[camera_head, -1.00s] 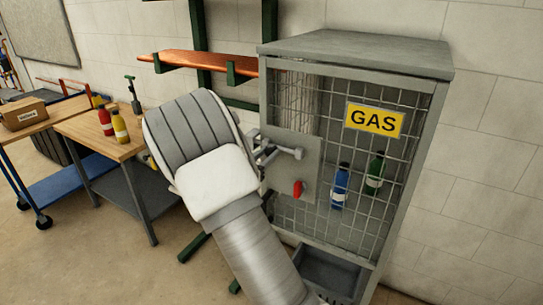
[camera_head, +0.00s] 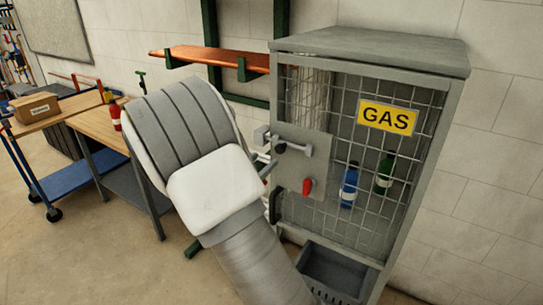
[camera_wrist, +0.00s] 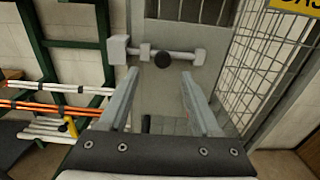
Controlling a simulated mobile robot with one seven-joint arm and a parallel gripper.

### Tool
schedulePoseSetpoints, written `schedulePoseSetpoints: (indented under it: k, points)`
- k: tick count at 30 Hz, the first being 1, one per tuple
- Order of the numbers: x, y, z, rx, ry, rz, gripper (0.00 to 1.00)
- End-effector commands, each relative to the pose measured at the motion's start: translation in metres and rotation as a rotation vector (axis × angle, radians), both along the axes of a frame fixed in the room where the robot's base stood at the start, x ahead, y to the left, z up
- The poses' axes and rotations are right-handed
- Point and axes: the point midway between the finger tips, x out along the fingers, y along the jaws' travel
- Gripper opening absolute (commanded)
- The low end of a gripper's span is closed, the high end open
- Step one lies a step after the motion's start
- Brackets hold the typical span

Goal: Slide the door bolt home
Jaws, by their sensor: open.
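The door bolt (camera_wrist: 178,55) is a horizontal grey rod with a black knob (camera_wrist: 162,60), on a plate on the cage door. In the head view the bolt (camera_head: 301,149) and knob (camera_head: 281,148) show right of my wrist. My gripper (camera_wrist: 159,78) is open and empty, its fingers spread either side of and below the knob, apparently not touching it. In the head view a fingertip shows below the bolt; the rest is hidden behind my wrist.
A green rack (camera_head: 245,70) with pipes stands to the left, beyond a wooden bench (camera_head: 98,130).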

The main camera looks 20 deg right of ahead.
Motion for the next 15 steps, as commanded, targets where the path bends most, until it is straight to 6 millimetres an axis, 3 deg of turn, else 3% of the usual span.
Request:
schedulePoseSetpoints:
  k: [6,15]
  points:
    - [-0.032,0.043,-0.001,0.002,-0.001,0.005,0.65]
    - [-0.057,0.074,0.0,0.001,-0.001,0.001,0.65]
